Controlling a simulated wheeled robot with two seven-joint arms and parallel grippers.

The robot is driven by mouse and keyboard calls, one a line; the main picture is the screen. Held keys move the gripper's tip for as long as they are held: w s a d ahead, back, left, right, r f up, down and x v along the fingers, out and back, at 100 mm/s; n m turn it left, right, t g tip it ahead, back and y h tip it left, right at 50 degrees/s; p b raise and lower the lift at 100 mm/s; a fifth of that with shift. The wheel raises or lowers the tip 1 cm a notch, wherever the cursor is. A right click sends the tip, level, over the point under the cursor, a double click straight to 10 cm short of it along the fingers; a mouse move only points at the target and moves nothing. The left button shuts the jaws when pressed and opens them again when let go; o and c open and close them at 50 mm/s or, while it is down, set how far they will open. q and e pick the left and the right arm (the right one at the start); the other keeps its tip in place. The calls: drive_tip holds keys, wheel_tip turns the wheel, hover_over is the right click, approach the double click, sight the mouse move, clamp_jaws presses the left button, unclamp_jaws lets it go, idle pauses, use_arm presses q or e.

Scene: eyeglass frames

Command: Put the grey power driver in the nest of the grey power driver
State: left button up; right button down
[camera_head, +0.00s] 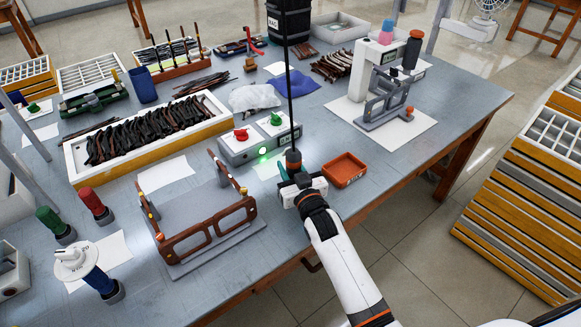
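A dark grey tool with an orange band (293,155), which looks like the grey power driver, stands upright at the end of a thin dark line that runs up out of view. Teal parts show around its lower end. My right gripper (290,181) is at that lower end, near the table's front edge. Its fingertips are too small and hidden to tell whether they close on the tool. No nest marked for the grey driver can be made out. My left gripper is not in view.
An orange-red tray (344,169) is just right of the gripper. A brown glasses frame (208,236) sits on a grey fixture left of it. A control box (261,138) with red and green knobs is behind. Red (93,202) and green (50,220) handled tools stand at left.

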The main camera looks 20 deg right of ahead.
drive_tip(key=shift+f+b, duration=0.35)
drive_tip(key=shift+f, duration=0.15)
idle(0.3)
drive_tip(key=c, duration=0.9)
unclamp_jaws()
drive_tip(key=shift+f, duration=0.1)
drive_tip(key=s, duration=0.8)
drive_tip(key=s+d, duration=0.1)
drive_tip(key=s, duration=0.3)
